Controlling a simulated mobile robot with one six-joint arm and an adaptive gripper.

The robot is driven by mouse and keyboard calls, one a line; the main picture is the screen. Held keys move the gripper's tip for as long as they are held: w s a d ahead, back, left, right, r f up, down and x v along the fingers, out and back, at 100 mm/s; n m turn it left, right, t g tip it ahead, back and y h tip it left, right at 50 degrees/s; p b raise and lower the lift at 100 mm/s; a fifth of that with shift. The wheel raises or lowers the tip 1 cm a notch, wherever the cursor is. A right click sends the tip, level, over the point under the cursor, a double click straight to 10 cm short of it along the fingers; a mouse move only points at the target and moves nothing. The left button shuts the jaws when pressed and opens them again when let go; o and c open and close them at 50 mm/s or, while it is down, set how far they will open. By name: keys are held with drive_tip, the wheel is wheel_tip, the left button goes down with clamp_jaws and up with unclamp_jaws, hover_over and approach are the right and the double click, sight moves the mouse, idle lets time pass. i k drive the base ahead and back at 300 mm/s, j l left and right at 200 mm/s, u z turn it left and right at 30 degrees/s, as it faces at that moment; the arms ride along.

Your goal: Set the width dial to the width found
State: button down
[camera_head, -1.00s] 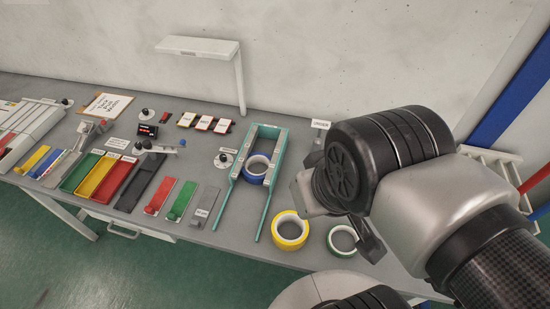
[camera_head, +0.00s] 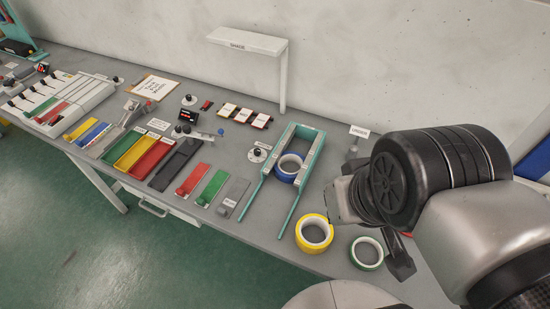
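A dial with a black knob on a round white plate (camera_head: 258,154) stands on the bench left of the teal frame (camera_head: 253,192). A second black knob on a white disc (camera_head: 188,100) stands farther back. Their markings are too small to read, so I cannot tell which is the width dial. A blue tape roll (camera_head: 288,170) lies inside the teal frame. A yellow roll (camera_head: 314,234) and a green roll (camera_head: 367,253) lie near the bench's front edge. My gripper (camera_head: 372,230) is above the bench near these rolls, right of both dials; its fingertips are mostly hidden.
A small black device with a red display (camera_head: 187,116) stands near the back dial. A white shelf (camera_head: 247,41) stands over the back edge. Coloured strips and a clipboard (camera_head: 156,87) lie left.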

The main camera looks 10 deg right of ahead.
sight(257, 151)
drive_tip(key=i+j, duration=0.2)
drive_tip(key=j, duration=0.2)
drive_tip(key=i+j, duration=0.2)
drive_tip(key=j, duration=0.2)
drive_tip(key=i+j, duration=0.15)
drive_tip(key=j, duration=0.25)
